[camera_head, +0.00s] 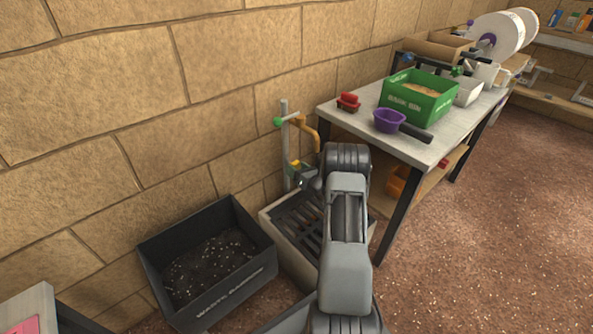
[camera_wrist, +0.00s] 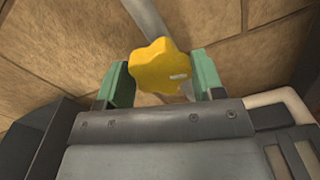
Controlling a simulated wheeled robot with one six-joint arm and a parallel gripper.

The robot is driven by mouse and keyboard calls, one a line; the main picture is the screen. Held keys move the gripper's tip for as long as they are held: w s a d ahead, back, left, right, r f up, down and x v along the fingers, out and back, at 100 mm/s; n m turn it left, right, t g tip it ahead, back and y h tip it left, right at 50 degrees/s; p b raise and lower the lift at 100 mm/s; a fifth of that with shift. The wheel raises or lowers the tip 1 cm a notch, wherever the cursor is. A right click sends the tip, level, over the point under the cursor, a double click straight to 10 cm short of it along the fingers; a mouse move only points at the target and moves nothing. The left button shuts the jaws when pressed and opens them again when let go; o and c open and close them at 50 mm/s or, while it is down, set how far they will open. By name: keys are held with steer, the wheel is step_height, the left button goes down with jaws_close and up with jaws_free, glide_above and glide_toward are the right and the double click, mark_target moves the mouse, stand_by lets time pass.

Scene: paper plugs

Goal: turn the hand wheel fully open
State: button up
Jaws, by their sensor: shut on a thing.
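The yellow hand wheel (camera_wrist: 160,68) has a lobed rim and a small pale mark on its face. It sits between the two green fingers of my gripper (camera_wrist: 162,84) in the wrist view, and the gripper is shut on it. In the head view the wheel (camera_head: 295,164) is a small yellow spot on the grey standpipe (camera_head: 285,150), low on the wall side. My gripper (camera_head: 303,173) is mostly hidden there behind my arm. How far the wheel is turned cannot be told.
An orange bent spout (camera_head: 308,128) tops the standpipe. A slatted drain tray (camera_head: 270,213) lies below. A dark waste bin (camera_head: 160,290) stands to the left. The workbench (camera_head: 340,112) on the right carries a green bin (camera_head: 420,104), a purple scoop (camera_head: 389,121) and a red item (camera_head: 348,101).

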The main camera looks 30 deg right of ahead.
mark_target(297, 168)
steer(key=shift+c, duration=0.9)
steer(key=shift+n+b, duration=0.85)
steer(key=shift+n, duration=0.25)
steer(key=o, duration=0.9)
steer(key=shift+s, duration=0.1)
steer(key=shift+s+d+p, duration=0.15)
steer(key=shift+s+p, duration=0.1)
steer(key=shift+s, duration=0.7)
steer(key=shift+s+d+p, duration=0.15)
steer(key=shift+s+p, duration=0.1)
steer(key=shift+s, duration=0.7)
